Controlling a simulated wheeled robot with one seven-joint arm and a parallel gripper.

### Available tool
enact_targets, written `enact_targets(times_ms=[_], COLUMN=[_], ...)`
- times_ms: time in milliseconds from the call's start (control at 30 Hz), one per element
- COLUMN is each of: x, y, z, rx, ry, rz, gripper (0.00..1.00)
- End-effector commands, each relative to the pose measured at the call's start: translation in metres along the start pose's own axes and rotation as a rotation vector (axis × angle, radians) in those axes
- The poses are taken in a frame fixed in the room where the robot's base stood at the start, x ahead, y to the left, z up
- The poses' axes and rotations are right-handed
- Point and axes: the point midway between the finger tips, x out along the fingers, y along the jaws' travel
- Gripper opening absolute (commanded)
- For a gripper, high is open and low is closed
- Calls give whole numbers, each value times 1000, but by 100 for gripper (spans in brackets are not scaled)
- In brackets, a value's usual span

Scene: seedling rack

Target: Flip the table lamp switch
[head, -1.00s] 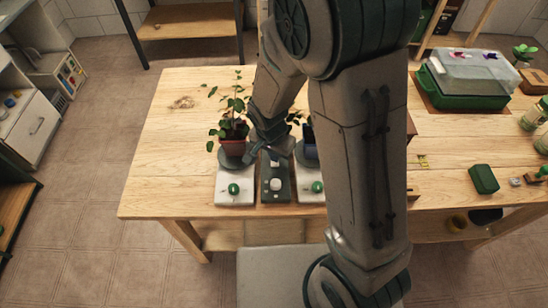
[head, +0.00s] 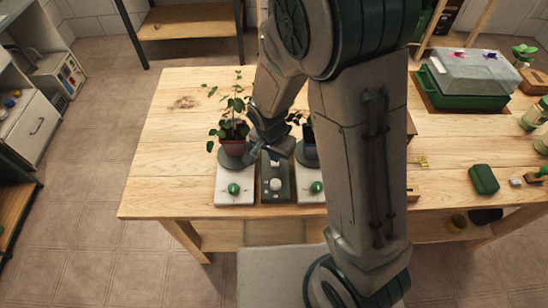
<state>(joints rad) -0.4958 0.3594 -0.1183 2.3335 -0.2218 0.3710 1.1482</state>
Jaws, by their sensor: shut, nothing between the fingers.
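A dark narrow panel (head: 276,197) lies near the front edge of the wooden table, with a white round knob (head: 276,184) on it and a small pale part farther up. I cannot tell which part is the lamp switch, and no lamp is clearly in view. My gripper (head: 257,151) is shut and empty, just above and behind the panel's far end, beside the left plant pot. Whether it touches the panel cannot be told. My arm hides part of the table behind and to the right.
White bases with green knobs flank the panel, the left one (head: 222,199) under a potted plant (head: 233,146), the right one (head: 308,197) under another pot. A green box with a clear lid (head: 465,85) stands at the back right. The table's left side is clear.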

Motion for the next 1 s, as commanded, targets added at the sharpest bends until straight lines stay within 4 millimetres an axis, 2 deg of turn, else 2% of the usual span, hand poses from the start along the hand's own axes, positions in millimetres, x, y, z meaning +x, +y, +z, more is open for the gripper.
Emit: enact_targets(times_ms=[1000], x=[11], y=[0], z=[2], rx=[0], ry=[0], rz=[0], gripper=[0])
